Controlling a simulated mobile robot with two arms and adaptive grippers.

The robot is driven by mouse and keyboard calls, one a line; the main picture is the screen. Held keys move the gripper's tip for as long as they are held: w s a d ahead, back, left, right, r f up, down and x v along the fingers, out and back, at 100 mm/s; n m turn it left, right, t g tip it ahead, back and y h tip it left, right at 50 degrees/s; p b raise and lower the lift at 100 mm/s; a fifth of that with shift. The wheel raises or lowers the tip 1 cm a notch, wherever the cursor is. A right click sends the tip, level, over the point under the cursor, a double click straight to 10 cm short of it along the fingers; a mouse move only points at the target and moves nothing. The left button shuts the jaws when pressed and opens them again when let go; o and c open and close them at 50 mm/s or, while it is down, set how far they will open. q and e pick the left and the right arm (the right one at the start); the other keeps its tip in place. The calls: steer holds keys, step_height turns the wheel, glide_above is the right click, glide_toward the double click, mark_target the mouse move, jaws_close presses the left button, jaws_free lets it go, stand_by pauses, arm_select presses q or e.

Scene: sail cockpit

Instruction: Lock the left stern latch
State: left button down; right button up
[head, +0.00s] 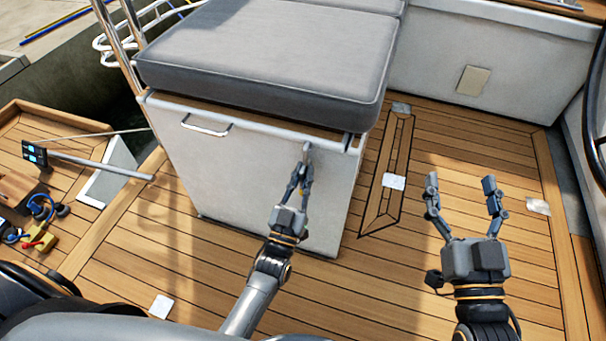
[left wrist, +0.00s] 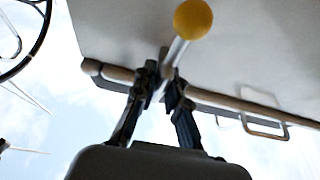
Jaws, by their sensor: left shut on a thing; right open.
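In the left wrist view the latch is a pale metal lever (left wrist: 177,52) with a yellow ball knob (left wrist: 193,19). My left gripper (left wrist: 163,80) has its fingers on either side of the lever, shut on it below the knob. In the head view my left gripper (head: 302,168) is at the front face of the white locker, just below the cushion. A small grey end of the latch (head: 308,146) shows above its fingertips; the knob cannot be made out there. My right gripper (head: 461,182) is open and empty above the deck to the right.
The white locker (head: 255,190) carries a grey cushion (head: 265,60) and has a metal handle (head: 207,128). A dark-outlined deck panel (head: 385,205) lies right of it. A steering wheel (head: 594,110) is at the right edge. The teak deck (head: 440,130) between is mostly clear.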

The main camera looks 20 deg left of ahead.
arm_select(q)
steer(key=shift+f, duration=0.1)
steer(key=c, duration=1.4)
jaws_free()
steer(key=shift+s, duration=0.1)
steer(key=v, duration=1.2)
